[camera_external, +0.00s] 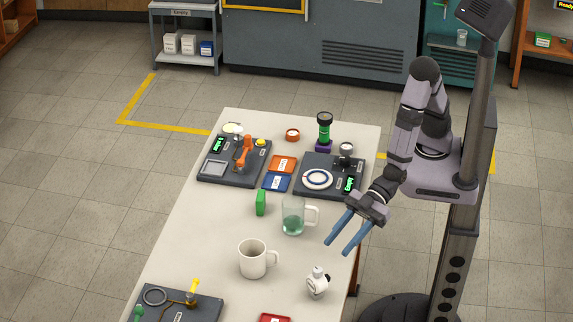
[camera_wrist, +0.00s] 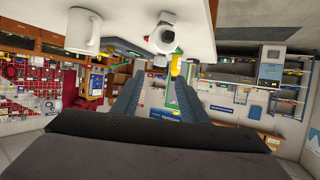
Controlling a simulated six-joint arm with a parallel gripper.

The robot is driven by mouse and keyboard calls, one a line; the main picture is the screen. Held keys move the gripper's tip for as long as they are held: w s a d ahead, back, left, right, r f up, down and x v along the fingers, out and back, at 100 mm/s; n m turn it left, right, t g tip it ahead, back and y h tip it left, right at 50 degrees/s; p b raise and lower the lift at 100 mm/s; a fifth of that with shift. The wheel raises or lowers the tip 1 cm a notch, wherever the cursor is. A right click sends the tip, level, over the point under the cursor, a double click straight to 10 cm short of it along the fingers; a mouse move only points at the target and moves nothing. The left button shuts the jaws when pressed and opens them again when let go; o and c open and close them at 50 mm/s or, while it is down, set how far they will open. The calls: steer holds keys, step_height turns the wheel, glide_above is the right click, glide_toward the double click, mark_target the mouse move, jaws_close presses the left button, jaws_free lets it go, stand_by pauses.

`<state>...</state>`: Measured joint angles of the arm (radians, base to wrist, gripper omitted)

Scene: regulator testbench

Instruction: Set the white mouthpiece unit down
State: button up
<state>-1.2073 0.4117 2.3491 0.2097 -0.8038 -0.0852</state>
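The white mouthpiece unit (camera_external: 317,283) stands on the table near its right edge, in front of the white mug. It also shows near the top of the wrist view (camera_wrist: 162,40), where the table appears upside down. My gripper (camera_external: 337,248) has two blue fingers that are spread apart with nothing between them. It hangs over the table's right edge, behind and a little right of the unit, apart from it. In the wrist view my fingers (camera_wrist: 157,82) point toward the unit's side of the scene, with a clear gap between them.
A white mug (camera_external: 252,259) and a glass jug (camera_external: 293,217) stand left of my gripper. A green block (camera_external: 261,202) is beside the jug. Test boards (camera_external: 233,167) fill the far end. Another board (camera_external: 177,307) and a red item (camera_external: 274,318) lie at the near end.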

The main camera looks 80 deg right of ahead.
steer(key=shift+b+v, duration=0.3)
steer(key=shift+v, duration=1.55)
